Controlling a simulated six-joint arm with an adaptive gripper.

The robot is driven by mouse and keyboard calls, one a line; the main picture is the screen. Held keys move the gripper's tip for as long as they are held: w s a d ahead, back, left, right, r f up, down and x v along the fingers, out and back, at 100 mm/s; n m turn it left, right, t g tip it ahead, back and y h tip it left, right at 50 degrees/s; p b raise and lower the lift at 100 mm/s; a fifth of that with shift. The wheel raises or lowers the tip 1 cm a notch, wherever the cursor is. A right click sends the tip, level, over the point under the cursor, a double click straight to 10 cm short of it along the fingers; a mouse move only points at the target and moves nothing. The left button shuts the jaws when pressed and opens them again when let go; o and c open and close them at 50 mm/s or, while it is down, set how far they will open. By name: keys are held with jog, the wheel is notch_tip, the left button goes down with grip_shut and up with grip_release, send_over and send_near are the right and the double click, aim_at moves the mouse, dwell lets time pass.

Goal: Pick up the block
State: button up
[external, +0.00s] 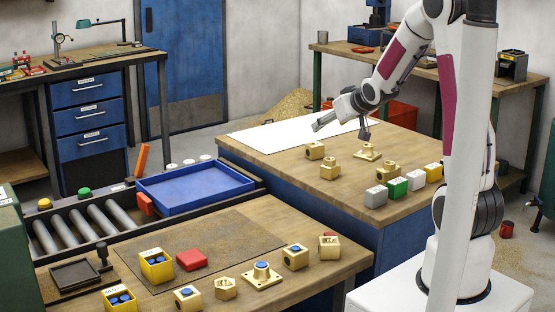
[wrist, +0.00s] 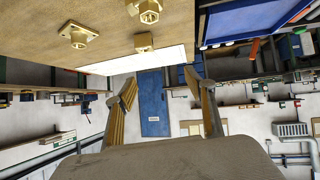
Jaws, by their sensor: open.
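Several pieces could be the block, and I cannot tell which is meant. On the right bench, a brass block (external: 315,150) sits near the white sheet, and a brass block also shows in the wrist view (wrist: 143,42). A grey-white block (external: 376,196), green block (external: 397,188), white block (external: 416,180) and yellow block (external: 434,172) stand in a row along its right edge. A red block (external: 192,260) lies on the front bench. My gripper (external: 345,126) is open and empty above the right bench's far part; its spread fingers show in the wrist view (wrist: 160,88).
Brass fittings (external: 367,152) (external: 330,168) (external: 388,171) stand near the gripper on the right bench. A white sheet (external: 270,134) covers its far left. A blue tray (external: 195,188) sits by the rollers. Several brass parts and yellow boxes (external: 157,267) occupy the front bench.

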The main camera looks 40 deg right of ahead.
aim_at(317, 145)
jog(key=w+d+f+t, duration=0.1)
jog(key=w+d+f, duration=0.1)
jog(key=f, duration=0.1)
jog(key=w+d+f, duration=0.2)
jog(key=f, duration=0.1)
jog(key=w+d+f+t, duration=0.1)
jog(key=w+d+f, duration=0.1)
jog(key=w+f, duration=0.1)
jog(key=shift+d+f+t, duration=0.1)
jog(key=shift+f+t, duration=0.2)
jog(key=shift+f, duration=0.05)
jog(key=shift+w+f, duration=0.1)
jog(key=shift+w, duration=0.05)
jog(key=shift+x, duration=1.15)
jog(key=shift+w, duration=0.1)
jog(key=shift+x, duration=2.5)
jog(key=shift+d+f, duration=0.1)
jog(key=shift+d, duration=0.05)
grip_shut()
